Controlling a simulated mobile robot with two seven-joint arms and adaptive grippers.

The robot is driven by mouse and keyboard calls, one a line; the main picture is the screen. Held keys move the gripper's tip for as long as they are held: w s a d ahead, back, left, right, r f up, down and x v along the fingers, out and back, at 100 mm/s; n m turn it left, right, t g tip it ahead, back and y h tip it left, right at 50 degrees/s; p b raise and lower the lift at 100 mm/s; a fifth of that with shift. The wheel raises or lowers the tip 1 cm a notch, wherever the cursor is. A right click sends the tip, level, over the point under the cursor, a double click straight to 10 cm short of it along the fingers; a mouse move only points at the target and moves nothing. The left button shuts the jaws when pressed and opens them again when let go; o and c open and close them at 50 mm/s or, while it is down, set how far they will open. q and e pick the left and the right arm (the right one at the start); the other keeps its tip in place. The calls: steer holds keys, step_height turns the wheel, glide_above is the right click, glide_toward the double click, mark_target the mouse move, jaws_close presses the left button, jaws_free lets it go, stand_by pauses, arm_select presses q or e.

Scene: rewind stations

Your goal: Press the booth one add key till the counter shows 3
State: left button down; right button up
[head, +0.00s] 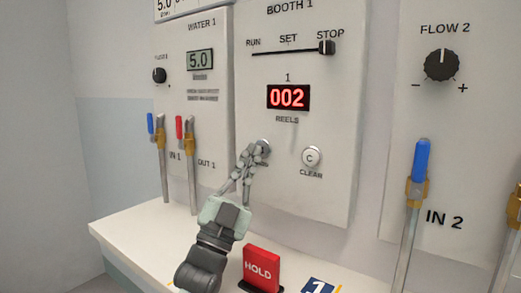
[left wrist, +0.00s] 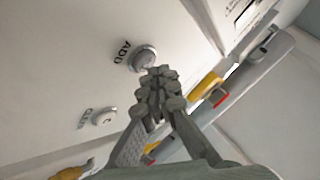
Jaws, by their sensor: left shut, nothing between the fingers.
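The booth one panel (head: 335,150) carries a red counter (head: 288,97) that reads 002, with REELS under it. The round add key (head: 265,145) is on the panel below the counter, partly hidden by my left gripper (head: 255,153) in the head view. In the left wrist view the add key (left wrist: 143,57) shows with its ADD label beside it. My left gripper (left wrist: 158,78) is shut and empty, its fingertips right at the key's edge in that picture. I cannot tell whether they touch it. My right gripper is not in view.
The RUN–SET–STOP slider (head: 326,47) is at STOP. A red HOLD sign (head: 262,268) stands on the ledge (head: 140,235). Blue (head: 159,125) and red (head: 188,128) valve handles stand left.

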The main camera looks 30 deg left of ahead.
arm_select(q)
steer(key=shift+s, duration=0.2)
steer(key=shift+s+a, duration=0.2)
steer(key=shift+s, duration=2.3)
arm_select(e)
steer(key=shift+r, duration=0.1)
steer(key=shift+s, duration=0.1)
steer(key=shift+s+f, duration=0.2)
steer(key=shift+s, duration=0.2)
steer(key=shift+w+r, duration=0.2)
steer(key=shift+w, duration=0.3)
